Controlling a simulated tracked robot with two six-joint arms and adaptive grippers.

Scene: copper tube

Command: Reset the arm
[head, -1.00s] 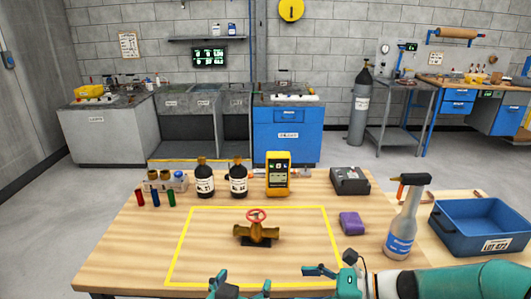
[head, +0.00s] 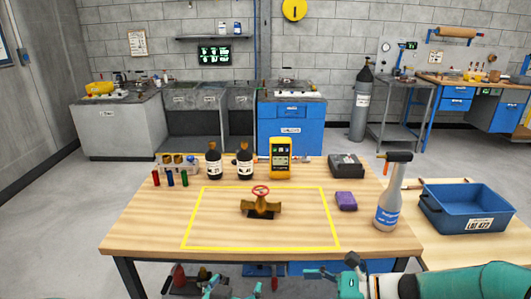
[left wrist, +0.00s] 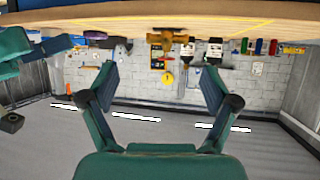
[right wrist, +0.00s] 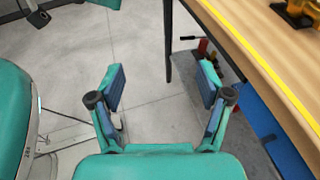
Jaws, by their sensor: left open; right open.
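My left gripper (head: 232,286) shows at the bottom of the head view, in front of the table's near edge. In the left wrist view its two fingers (left wrist: 157,88) are spread with nothing between them. My right gripper (head: 330,274) is just right of it in the head view. In the right wrist view its fingers (right wrist: 160,88) are apart and empty, over the floor beside the table edge. A brass valve with a red handwheel (head: 261,203) stands inside the yellow outline on the table, apart from both grippers.
The wooden table (head: 150,225) also holds two dark bottles (head: 245,162), a yellow meter (head: 280,158), a purple block (head: 346,201) and a spray bottle (head: 389,205). A blue bin (head: 440,215) stands at the right. The table's near edge lies close to both grippers.

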